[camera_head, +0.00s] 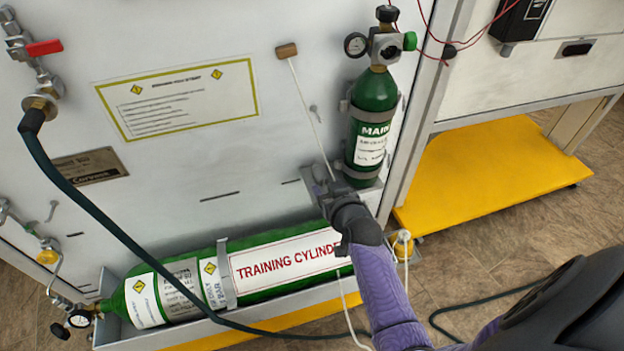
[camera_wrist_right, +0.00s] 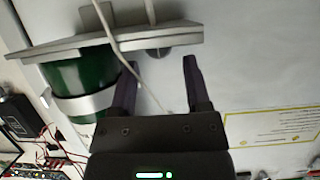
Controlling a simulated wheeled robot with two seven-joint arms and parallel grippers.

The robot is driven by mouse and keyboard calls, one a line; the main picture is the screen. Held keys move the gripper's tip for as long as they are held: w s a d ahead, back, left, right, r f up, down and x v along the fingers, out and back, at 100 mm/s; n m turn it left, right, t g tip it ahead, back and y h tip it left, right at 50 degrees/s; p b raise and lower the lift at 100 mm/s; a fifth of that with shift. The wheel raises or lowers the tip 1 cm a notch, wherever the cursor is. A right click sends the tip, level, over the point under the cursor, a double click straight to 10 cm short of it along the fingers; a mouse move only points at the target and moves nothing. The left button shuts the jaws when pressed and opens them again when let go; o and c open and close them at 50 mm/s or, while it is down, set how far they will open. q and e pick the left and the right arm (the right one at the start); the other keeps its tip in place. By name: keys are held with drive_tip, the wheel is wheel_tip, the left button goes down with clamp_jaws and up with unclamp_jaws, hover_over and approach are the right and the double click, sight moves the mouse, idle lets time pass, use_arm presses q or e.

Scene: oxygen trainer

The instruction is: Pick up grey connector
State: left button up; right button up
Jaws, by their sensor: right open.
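My right gripper (camera_head: 322,186) reaches up from the lower right in the head view, at the left end of the small shelf under the green MAIN bottle (camera_head: 374,120). In the right wrist view its two fingers (camera_wrist_right: 160,66) are apart, with nothing held between them. A small grey rounded piece (camera_wrist_right: 158,53) shows just past the fingertips, against the edge of the pale shelf (camera_wrist_right: 195,35); it may be the grey connector, but I cannot be sure. In the head view the gripper hides this spot. My left gripper is not in view.
The TRAINING CYLINDER (camera_head: 285,262) lies in a tray below. A dark green hose (camera_head: 110,220) crosses the left. A yellow base (camera_head: 490,170) stands at right.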

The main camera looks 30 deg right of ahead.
sight(324, 181)
drive_tip(key=x, duration=0.1)
drive_tip(key=b+x, duration=0.1)
drive_tip(key=x, duration=0.1)
drive_tip(key=shift+w+d+f+b, duration=0.1)
drive_tip(key=shift+d+f+b, duration=0.05)
drive_tip(key=shift+f+b, duration=0.2)
drive_tip(key=shift+w, duration=0.2)
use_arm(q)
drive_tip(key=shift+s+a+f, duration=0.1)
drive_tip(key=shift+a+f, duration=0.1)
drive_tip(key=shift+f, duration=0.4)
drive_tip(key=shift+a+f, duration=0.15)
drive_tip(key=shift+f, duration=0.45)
use_arm(e)
drive_tip(key=shift+r, duration=0.15)
clamp_jaws()
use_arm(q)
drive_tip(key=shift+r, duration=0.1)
use_arm(e)
drive_tip(key=shift+r, duration=0.1)
